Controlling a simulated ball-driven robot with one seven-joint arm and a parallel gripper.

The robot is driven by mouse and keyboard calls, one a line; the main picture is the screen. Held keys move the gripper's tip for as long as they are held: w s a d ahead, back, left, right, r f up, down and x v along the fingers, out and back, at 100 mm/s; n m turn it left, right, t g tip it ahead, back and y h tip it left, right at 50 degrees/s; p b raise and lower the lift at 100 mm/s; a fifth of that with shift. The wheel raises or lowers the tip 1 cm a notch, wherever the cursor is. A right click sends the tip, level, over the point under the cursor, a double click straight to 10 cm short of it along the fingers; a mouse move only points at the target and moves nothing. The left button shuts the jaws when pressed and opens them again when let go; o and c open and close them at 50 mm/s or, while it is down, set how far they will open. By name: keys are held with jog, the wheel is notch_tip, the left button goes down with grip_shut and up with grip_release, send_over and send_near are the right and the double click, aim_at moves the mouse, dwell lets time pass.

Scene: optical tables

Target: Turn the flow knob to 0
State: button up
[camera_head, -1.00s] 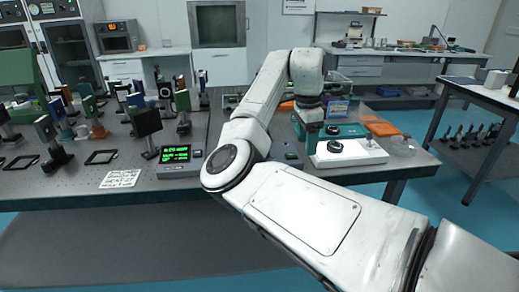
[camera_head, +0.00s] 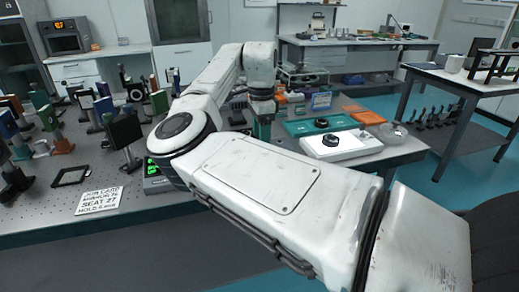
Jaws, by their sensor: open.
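A white unit (camera_head: 345,145) with a black round knob (camera_head: 331,140) on top sits at the front right of the optical table. Behind it lies a teal unit (camera_head: 300,129) with another black round knob (camera_head: 321,123). I cannot read labels or a pointer on either knob, so I cannot tell which one is the flow knob. My gripper (camera_head: 262,130) hangs down at the end of my white arm, left of both units and apart from the knobs. It is open; its fingertips are small and partly hidden by my arm.
A green-lit display (camera_head: 152,168) is partly behind my arm. An orange tray (camera_head: 367,117) and a clear glass dish (camera_head: 392,134) lie near the units. A side table (camera_head: 440,78) stands at right.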

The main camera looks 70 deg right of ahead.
jog(key=shift+s+f, duration=0.1)
jog(key=shift+f, duration=2.65)
jog(key=shift+c, duration=0.2)
jog(key=c, duration=1)
jog(key=shift+r, duration=0.1)
